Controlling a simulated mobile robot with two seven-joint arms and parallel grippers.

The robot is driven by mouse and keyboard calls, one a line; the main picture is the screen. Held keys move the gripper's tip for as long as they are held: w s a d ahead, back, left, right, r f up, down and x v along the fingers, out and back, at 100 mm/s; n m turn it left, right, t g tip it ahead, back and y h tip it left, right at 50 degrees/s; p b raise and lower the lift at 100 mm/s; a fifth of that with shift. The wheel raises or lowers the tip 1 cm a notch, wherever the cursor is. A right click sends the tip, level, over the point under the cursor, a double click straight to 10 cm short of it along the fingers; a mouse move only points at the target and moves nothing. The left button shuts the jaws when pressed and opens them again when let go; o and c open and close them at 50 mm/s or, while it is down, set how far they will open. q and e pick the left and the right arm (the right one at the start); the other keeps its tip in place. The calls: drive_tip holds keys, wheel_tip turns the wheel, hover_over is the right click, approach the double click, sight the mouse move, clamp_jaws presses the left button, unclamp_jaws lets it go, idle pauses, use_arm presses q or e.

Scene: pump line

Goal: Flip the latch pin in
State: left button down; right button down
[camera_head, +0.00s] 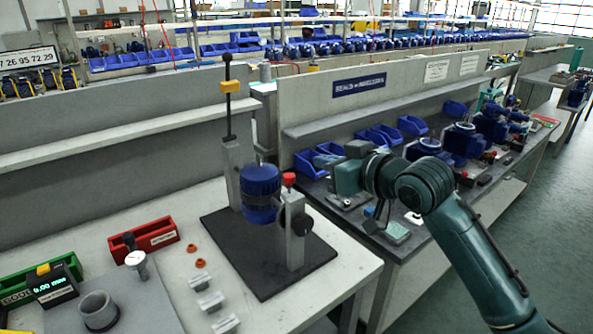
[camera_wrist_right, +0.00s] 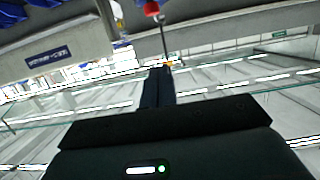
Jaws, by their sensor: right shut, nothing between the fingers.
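The fixture holds a blue pump body (camera_head: 261,192) between two grey posts on a black base plate (camera_head: 255,283). A red knob (camera_head: 289,179), which looks like the latch pin's head, sits upright on top of the right post (camera_head: 296,235). My left gripper is out of view.
On the left bench are red (camera_head: 143,238) and green (camera_head: 40,281) trays, a grey ring (camera_head: 98,310), a gauge display and small loose parts. Behind my right arm, a second bench carries blue bins (camera_head: 411,126) and pumps. A low partition stands behind the fixture.

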drive_tip(key=p, duration=0.2)
hover_over(289, 181)
drive_tip(key=s+d, duration=0.1)
drive_tip(key=d, duration=0.1)
wheel_tip(289, 181, down, 2)
drive_tip(key=f, duration=0.3)
drive_tip(key=shift+w+a+f+p, duration=0.15)
drive_tip(key=shift+a+p, duration=0.15)
drive_tip(key=shift+f, duration=0.65)
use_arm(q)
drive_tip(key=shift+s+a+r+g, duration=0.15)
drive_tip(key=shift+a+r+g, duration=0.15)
